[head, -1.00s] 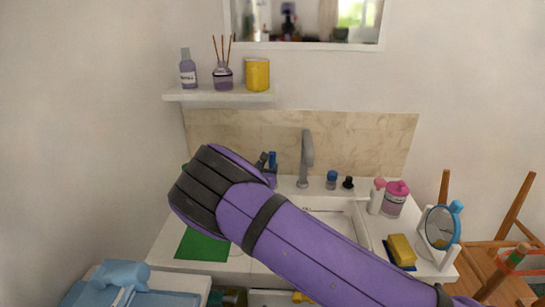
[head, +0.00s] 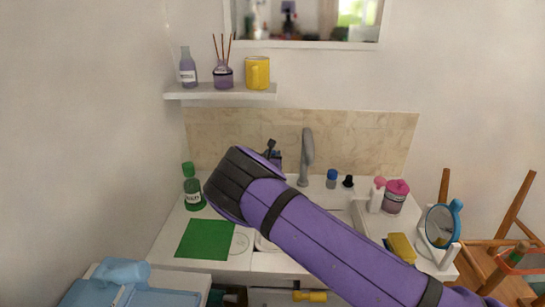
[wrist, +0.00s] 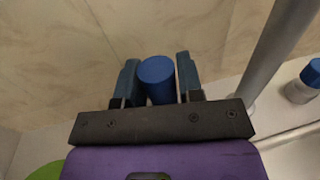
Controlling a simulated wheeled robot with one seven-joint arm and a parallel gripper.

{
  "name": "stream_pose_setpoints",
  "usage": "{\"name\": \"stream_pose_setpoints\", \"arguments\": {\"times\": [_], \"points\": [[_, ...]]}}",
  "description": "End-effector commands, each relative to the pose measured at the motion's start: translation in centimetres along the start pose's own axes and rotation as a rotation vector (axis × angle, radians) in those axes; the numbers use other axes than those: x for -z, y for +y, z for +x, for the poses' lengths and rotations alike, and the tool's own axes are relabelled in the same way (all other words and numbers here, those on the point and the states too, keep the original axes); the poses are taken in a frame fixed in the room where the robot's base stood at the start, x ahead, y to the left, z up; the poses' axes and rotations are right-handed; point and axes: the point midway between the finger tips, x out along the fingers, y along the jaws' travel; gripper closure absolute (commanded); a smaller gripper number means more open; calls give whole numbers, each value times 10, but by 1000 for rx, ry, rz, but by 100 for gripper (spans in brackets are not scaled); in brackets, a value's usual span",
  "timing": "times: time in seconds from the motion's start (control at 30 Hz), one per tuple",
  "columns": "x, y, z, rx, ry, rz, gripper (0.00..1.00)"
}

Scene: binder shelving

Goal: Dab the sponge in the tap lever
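The yellow sponge (head: 401,247) lies on a dark blue base at the right of the washstand. The grey tap (head: 306,160) stands upright behind the basin. Which part is its lever, I cannot tell. My gripper (head: 271,150) is left of the tap, with its fingers pointing at the backsplash and mostly hidden behind my purple and black wrist. In the wrist view, a blue cylinder (wrist: 157,80) stands between the two fingers, with little or no gap at its sides. Whether they grip it does not show. The sponge is not in the wrist view.
A blue-topped white bottle (head: 331,179) and a small black-topped item (head: 348,182) stand right of the tap. A green bottle (head: 193,190) and green mat (head: 205,239) are at the left. A pink-topped jar (head: 396,196) and round mirror (head: 442,227) are near the sponge. A shelf (head: 220,93) hangs above.

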Motion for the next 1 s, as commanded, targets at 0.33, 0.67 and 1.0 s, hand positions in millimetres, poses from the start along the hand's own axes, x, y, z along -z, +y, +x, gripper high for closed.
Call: {"name": "stream_pose_setpoints", "arguments": {"times": [0.33, 0.67, 1.0], "points": [[1, 0, -2, 0, -21, 3, 100], [2, -3, -16, -1, -173, 33, 100], [1, -3, -16, -1, -179, 35, 61]]}}
